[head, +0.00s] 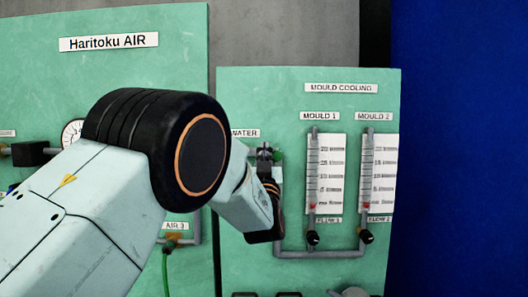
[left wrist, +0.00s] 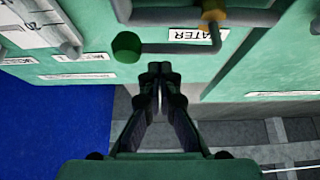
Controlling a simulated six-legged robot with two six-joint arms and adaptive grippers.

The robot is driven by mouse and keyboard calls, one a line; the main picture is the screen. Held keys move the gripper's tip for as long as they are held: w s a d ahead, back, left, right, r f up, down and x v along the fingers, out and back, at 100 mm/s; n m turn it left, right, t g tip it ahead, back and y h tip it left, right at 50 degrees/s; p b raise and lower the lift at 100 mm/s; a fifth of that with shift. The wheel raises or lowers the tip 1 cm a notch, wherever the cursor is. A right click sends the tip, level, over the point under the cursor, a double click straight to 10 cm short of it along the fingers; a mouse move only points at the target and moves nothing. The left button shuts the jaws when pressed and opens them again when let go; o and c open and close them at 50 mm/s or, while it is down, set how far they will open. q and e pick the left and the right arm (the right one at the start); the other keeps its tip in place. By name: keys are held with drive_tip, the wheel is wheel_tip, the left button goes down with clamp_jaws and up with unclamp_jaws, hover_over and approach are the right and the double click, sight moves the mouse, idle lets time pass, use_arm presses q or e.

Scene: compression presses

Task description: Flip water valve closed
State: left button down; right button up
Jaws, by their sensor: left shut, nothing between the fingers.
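The water valve shows in the left wrist view as a brass body (left wrist: 213,12) with a thin grey lever (left wrist: 180,48) ending in a round green knob (left wrist: 127,47). The lever lies sideways, roughly along the grey pipe. In the head view the green knob (head: 278,155) is a small patch beside my fingertips, and my arm hides most of the valve. My left gripper (head: 264,153) is shut and empty; its fingertips (left wrist: 160,67) appear close to the lever, to the right of the knob in the wrist view. I cannot tell whether they touch. My right gripper is out of view.
The WATER label (head: 245,133) is on the green mould cooling panel (head: 240,90). Two flow meters (head: 313,180) (head: 367,180) stand to the right, with black knobs (head: 313,238) and a grey pipe (head: 335,254) below. A Haritoku AIR panel (head: 40,90) is at left.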

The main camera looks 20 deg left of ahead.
use_arm(q)
drive_tip(key=a+f+m+g+h+b, duration=0.1)
drive_tip(key=f+m+g+h, duration=0.1)
drive_tip(key=m, duration=0.6)
drive_tip(key=a+f+m+g+h+b, duration=0.1)
drive_tip(key=a+f+m+g+h, duration=0.1)
drive_tip(key=m+h, duration=0.3)
drive_tip(key=s+a+f+m+g+h+b, duration=0.1)
drive_tip(key=a+f+m+g+h, duration=0.1)
drive_tip(key=m, duration=0.9)
drive_tip(key=shift+a+f+h, duration=0.2)
drive_tip(key=shift+f+h, duration=0.35)
drive_tip(key=shift+h, duration=0.45)
drive_tip(key=shift+s+a+m, duration=0.1)
drive_tip(key=shift+m, duration=0.2)
